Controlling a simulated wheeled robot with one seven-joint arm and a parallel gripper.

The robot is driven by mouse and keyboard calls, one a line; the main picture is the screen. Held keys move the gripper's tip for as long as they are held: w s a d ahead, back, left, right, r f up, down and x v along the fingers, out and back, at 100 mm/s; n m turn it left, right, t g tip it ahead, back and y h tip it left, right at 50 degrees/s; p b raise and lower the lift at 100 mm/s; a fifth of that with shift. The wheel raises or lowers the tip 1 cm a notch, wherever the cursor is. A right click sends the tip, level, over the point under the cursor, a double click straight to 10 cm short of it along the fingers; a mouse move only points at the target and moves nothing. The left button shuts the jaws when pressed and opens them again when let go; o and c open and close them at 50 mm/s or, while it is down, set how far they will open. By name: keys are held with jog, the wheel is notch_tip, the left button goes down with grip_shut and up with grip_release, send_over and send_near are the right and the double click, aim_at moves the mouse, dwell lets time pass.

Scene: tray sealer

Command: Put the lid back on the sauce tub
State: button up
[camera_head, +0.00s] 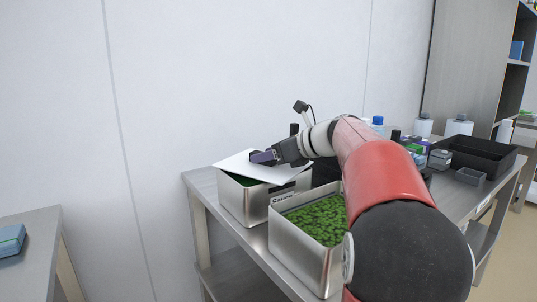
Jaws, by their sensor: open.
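A flat white lid-like sheet (238,166) lies over the top of a steel rectangular tub (240,204), skewed to it, with one corner jutting past the front right. A strip of green shows under its left edge. The tub has a dark-lettered label at its right end. My gripper (262,157) is open at the sheet's upper face, near its middle; whether it touches cannot be told. Which container is the sauce tub is not clear from its markings.
A second steel tub (288,250), uncovered and full of green leaves, stands just in front on the steel table (200,184). Black trays (490,158), white round containers (459,128) and a blue-capped bottle (377,122) stand farther right. A wall is close behind.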

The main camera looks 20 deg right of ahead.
jog(key=shift+r, duration=0.55)
jog(key=p+v, duration=0.1)
jog(key=v, duration=1.1)
jog(key=shift+s+a+f, duration=0.1)
jog(key=shift+f, duration=0.05)
